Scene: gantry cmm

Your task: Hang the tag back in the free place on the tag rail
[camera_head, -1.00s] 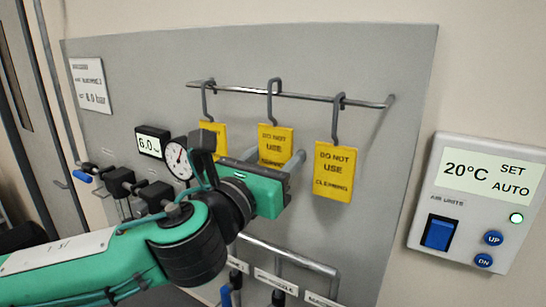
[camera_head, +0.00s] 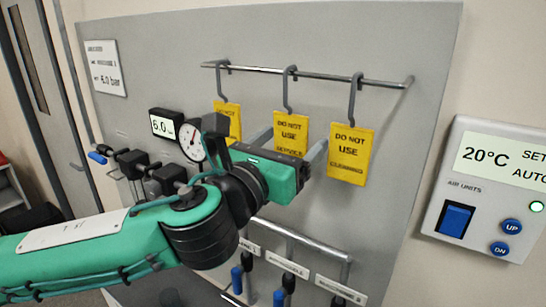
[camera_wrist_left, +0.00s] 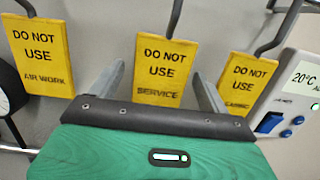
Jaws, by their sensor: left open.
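Three yellow DO NOT USE tags hang by grey hooks from the tag rail (camera_head: 325,76): the left AIR WORK tag (camera_head: 228,118), the middle SERVICE tag (camera_head: 291,133) and the right CLEANING tag (camera_head: 350,155). My left gripper (camera_head: 290,145) is open in front of the middle tag. In the left wrist view its fingers (camera_wrist_left: 158,72) stand to either side of the SERVICE tag (camera_wrist_left: 163,70), apart from it as far as I can see. The lower edge of that tag is close above the gripper body. The right gripper is not in view.
A pressure gauge (camera_head: 191,141) and a 6.0 display (camera_head: 164,126) sit left of the tags. A lower rail (camera_head: 300,238) with blue-handled tools is below. The air unit panel (camera_head: 490,190) is at the right. Bare grey board lies around the tags.

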